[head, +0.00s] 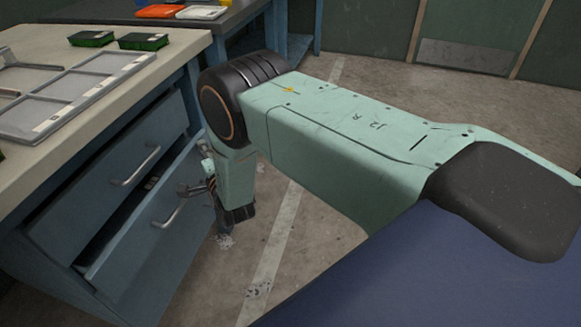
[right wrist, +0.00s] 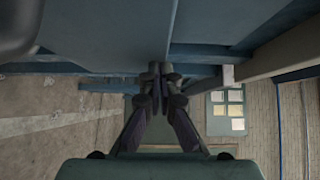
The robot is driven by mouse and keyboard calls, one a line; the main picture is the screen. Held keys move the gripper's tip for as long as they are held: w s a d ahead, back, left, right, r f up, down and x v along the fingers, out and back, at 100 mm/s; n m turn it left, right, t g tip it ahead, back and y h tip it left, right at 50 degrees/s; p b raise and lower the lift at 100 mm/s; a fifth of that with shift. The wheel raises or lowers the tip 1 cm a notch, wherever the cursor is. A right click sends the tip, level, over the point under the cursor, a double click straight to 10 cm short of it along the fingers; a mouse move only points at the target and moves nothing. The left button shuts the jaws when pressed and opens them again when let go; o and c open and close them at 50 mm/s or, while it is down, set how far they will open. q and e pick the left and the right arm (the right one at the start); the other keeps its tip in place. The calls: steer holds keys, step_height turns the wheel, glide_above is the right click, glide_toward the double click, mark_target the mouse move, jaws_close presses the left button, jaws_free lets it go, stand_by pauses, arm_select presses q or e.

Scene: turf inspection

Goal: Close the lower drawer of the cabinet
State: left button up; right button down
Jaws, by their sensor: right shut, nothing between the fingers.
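The blue cabinet stands under the worktop at the left of the head view. Its lower drawer (head: 150,245) stands out past the upper drawer (head: 95,195), with a gap showing behind its front's top edge. The lower drawer's metal handle (head: 168,216) faces right. My right gripper (head: 186,189) is at the far end of the lower drawer's front, close to it; whether they touch I cannot tell. In the right wrist view its fingers (right wrist: 160,78) are shut together and empty, beside blue panels. My left gripper is not in view.
The worktop (head: 35,180) holds a grey divided tray (head: 75,95) and dark green boxes (head: 143,41). Another table with orange and white trays (head: 160,11) stands behind. The concrete floor (head: 270,265) right of the drawer is open, below my right arm.

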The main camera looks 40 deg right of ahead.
steer(key=shift+w+a, duration=0.2)
steer(key=shift+w, duration=0.05)
stand_by(0.6)
